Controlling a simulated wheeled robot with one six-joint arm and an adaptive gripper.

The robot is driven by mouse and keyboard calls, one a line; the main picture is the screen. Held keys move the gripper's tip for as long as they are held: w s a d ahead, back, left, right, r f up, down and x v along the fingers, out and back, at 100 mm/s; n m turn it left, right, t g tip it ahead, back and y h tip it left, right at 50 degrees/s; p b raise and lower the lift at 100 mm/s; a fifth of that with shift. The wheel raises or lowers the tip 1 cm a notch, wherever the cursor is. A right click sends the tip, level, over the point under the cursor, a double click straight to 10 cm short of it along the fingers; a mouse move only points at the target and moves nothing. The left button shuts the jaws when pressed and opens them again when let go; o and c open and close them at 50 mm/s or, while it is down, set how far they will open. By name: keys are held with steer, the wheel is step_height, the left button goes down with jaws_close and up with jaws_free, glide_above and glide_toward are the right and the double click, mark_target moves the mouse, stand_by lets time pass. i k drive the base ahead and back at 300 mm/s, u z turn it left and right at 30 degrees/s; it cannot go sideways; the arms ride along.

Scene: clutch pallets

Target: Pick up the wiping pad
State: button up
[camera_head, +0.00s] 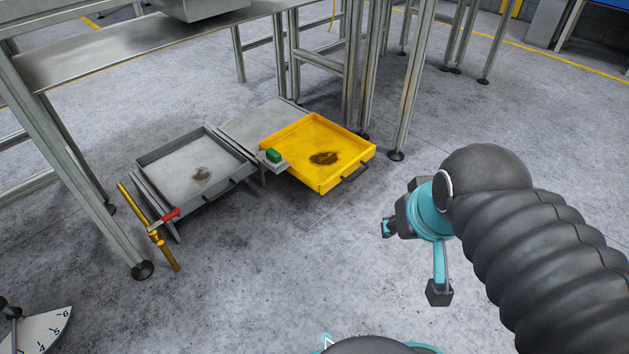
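A small green block (273,155), which looks like the wiping pad, sits at the left corner of the yellow tray (318,184). It seems to rest on a pale ledge or plate there; its underside is hidden. My gripper (413,260) is at the right of the view, well to the right of and nearer than the green block. Its two fingers are spread apart with only floor visible between them, so it is open and empty.
The yellow tray holds a dark brown stain (324,158). A grey tray (148,157) with a smaller stain (201,174) stands left of it. A yellow pipe (135,208) with a red-handled valve (170,215) and metal table legs (411,80) stand nearby. The floor in front is clear.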

mark_target(273, 159)
steer(key=z, duration=0.5)
steer(key=k, duration=0.3)
steer(key=u, duration=1.25)
steer(key=i, duration=1.4)
steer(key=z, duration=0.55)
